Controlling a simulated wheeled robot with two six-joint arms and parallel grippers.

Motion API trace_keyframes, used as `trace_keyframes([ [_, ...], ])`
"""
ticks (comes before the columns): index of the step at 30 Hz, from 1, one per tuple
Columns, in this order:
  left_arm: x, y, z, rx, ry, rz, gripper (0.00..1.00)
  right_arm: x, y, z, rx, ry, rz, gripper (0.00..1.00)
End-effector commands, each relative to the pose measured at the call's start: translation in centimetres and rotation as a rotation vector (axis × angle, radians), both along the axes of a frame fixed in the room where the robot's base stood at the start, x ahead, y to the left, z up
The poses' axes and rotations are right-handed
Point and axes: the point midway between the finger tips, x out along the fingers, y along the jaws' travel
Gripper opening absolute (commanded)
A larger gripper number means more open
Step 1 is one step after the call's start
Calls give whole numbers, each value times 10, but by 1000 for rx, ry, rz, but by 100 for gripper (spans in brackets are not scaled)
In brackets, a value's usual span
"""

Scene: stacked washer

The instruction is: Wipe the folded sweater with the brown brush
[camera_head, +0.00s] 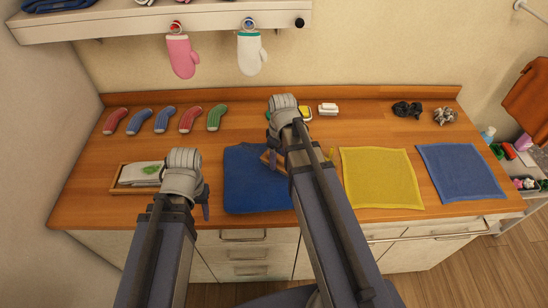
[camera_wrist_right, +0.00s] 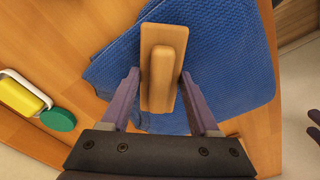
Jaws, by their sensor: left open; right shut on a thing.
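The folded blue sweater (camera_head: 248,190) lies flat on the wooden counter near its front edge. It fills much of the right wrist view (camera_wrist_right: 230,70). My right gripper (camera_wrist_right: 160,88) is shut on the brown brush (camera_wrist_right: 163,55), with a finger on each side of its handle. The brush is over the sweater; I cannot tell whether it touches the cloth. In the head view my right arm hides most of the brush (camera_head: 267,161) and the sweater's right part. My left gripper (camera_head: 204,203) is open, left of the sweater, near a wooden tray.
The wooden tray (camera_head: 115,188) holds a white cloth. Several socks (camera_head: 165,120) lie at the back left. A yellow cloth (camera_head: 380,178) and a blue cloth (camera_head: 460,172) lie to the right. A yellow sponge in a holder (camera_wrist_right: 20,97) and a green item (camera_wrist_right: 58,119) are left of the sweater in the wrist view.

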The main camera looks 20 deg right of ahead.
Motion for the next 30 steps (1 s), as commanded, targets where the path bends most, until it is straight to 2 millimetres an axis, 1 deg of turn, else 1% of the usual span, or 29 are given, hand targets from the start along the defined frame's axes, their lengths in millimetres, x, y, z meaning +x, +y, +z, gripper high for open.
trace_keyframes([
  [4,0,0,-4,0,0,0,50,0,1,-4,1,-1,0,10],
  [5,0,0,-4,0,0,0,50,0,1,-4,1,-1,0,2],
  [11,0,0,-3,0,0,0,50,2,5,-3,3,-1,1,1],
  [23,0,0,-1,0,0,0,50,11,34,-1,3,-1,3,1],
  [30,0,0,-1,0,0,0,50,12,36,-1,2,-1,0,1],
])
